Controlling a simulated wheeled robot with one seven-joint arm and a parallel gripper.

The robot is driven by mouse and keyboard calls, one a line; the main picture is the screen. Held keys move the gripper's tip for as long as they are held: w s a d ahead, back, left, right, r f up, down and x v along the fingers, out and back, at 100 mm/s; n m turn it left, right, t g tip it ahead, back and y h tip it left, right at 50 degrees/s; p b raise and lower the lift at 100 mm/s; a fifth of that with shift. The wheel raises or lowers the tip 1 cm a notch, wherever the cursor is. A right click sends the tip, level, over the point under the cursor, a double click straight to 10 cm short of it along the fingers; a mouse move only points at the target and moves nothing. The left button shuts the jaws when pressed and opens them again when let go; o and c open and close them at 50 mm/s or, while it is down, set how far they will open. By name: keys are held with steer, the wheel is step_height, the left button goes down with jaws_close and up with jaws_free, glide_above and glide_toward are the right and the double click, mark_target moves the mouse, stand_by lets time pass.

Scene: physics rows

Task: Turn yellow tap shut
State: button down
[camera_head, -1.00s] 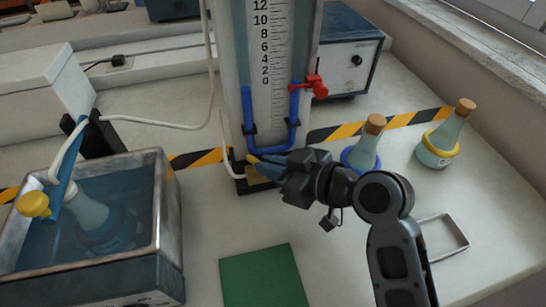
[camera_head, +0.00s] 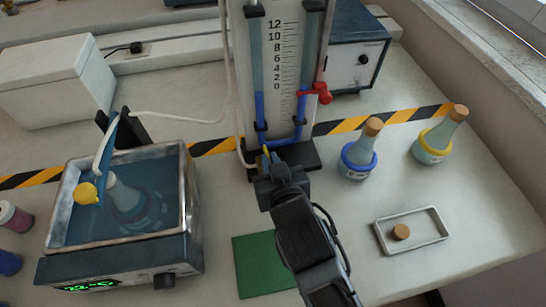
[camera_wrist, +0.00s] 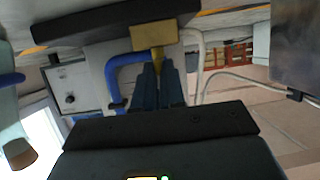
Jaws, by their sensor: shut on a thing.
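The yellow tap is low on the front of the manometer stand. In the wrist view its brass-coloured block (camera_wrist: 155,38) has a narrow yellow handle (camera_wrist: 157,62) reaching toward my fingers. In the head view only a small yellow bit (camera_head: 266,152) shows at my fingertips. My gripper (camera_wrist: 158,82) is shut on the yellow tap's handle, its dark blue fingers on either side. In the head view my gripper (camera_head: 268,160) is at the foot of the stand and hides most of the tap. The manometer (camera_head: 279,110) has a white scale and blue liquid in its tubes.
A red tap (camera_head: 320,92) juts from the manometer's right tube. A blue-ringed flask (camera_head: 358,155) and a yellow-ringed flask (camera_head: 438,140) stand at right. A metal tray (camera_head: 440,238) holds a cork.

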steer(key=shift+a+m+h, duration=0.15)
steer(key=shift+m+h, duration=0.35)
steer(key=shift+h, duration=0.1)
steer(key=c, duration=1.2)
jaws_free()
steer(key=shift+s, duration=0.1)
steer(key=shift+b+v, duration=0.35)
steer(key=shift+v, duration=3.5)
steer(key=shift+f, duration=0.15)
